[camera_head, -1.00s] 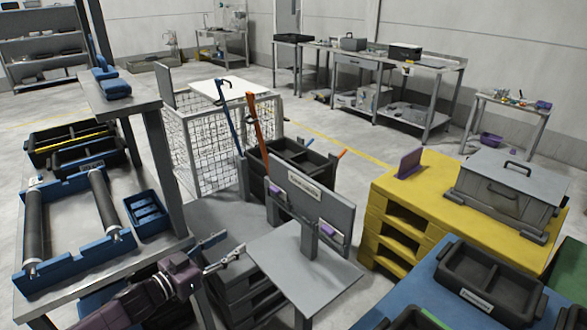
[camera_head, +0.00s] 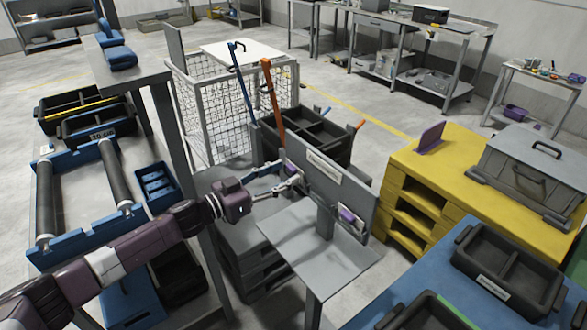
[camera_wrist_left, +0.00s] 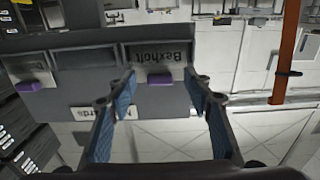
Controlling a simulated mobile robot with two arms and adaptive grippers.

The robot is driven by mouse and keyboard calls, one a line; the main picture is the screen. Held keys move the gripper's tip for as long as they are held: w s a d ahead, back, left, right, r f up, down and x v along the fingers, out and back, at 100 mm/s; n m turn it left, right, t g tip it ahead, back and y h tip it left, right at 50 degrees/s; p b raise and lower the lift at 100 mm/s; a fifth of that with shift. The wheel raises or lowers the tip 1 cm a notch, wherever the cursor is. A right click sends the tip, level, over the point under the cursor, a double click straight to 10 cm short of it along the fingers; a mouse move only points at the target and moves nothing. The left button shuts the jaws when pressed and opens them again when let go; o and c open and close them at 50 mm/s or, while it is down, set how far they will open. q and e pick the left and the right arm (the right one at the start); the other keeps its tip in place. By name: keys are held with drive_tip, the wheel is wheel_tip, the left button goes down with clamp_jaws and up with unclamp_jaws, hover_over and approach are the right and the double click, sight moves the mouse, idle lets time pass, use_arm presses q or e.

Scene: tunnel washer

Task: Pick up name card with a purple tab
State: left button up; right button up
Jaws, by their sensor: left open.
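A grey upright board (camera_head: 330,190) with a white label stands on a grey stand. Two purple tabs show on it, one at the left end (camera_head: 292,169) and one at the right (camera_head: 347,214). In the left wrist view the board appears upside down. A name card (camera_wrist_left: 165,55) lettered "Bexhoft" carries a purple tab (camera_wrist_left: 160,79) centred between my fingers. The other purple tab (camera_wrist_left: 30,89) is farther left. My left gripper (camera_head: 287,178) is open at the board's left end, fingers either side of the nearer tab; contact cannot be told. My right gripper is out of view.
A grey shelf (camera_head: 310,245) juts out below the board. Black bins (camera_head: 310,135) and a wire cage (camera_head: 215,125) stand behind it. A yellow pallet stack (camera_head: 405,165) is to the right. A metal post (camera_head: 185,150) and blue rack (camera_head: 95,235) are left, close to my arm.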

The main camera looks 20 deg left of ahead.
use_arm(q)
drive_tip(key=shift+w+d+f, duration=0.1)
drive_tip(key=shift+w+d, duration=0.35)
drive_tip(key=shift+w, duration=0.05)
drive_tip(key=c, duration=0.9)
